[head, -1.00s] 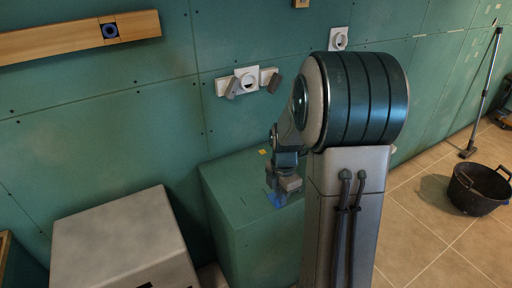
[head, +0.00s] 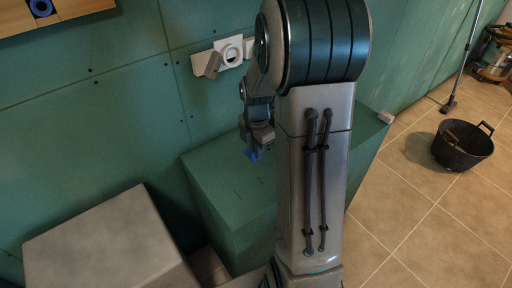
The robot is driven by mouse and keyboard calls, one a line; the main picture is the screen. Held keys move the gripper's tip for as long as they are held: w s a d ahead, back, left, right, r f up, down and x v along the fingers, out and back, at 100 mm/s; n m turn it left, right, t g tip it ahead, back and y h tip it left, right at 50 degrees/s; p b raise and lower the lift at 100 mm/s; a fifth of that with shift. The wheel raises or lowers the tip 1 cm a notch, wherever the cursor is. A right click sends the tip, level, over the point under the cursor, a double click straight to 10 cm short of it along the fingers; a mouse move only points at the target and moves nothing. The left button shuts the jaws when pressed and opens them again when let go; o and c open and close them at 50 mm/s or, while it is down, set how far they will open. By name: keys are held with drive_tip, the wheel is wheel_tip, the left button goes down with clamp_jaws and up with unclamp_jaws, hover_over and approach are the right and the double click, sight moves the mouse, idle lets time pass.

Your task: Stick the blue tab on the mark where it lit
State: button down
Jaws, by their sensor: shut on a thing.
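The blue tab (head: 254,155) is small and partly covered by my gripper (head: 257,142), which is shut on it. The gripper points down, and the tab hangs at its lower end. In the picture they are over the back part of the top of a green box (head: 215,165) by the wall. I cannot tell whether the tab touches anything. Two short dark lines (head: 236,194) show on the box top. No lit mark can be made out, and my arm hides part of the wall and box.
A white wall fitting (head: 229,52) with a grey flap is on the green wall, left of my arm. A wooden rail (head: 70,8) is at upper left. A large grey box (head: 105,245) stands at lower left. A black bucket (head: 463,145) stands on the tiled floor at right.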

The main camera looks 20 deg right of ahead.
drive_tip(key=shift+f+b, duration=3.15)
drive_tip(key=shift+f, duration=1)
drive_tip(key=shift+f, duration=0.15)
drive_tip(key=c, duration=1.4)
unclamp_jaws()
drive_tip(key=shift+c, duration=0.2)
wheel_tip(320, 180, up, 14)
drive_tip(key=shift+p, duration=0.3)
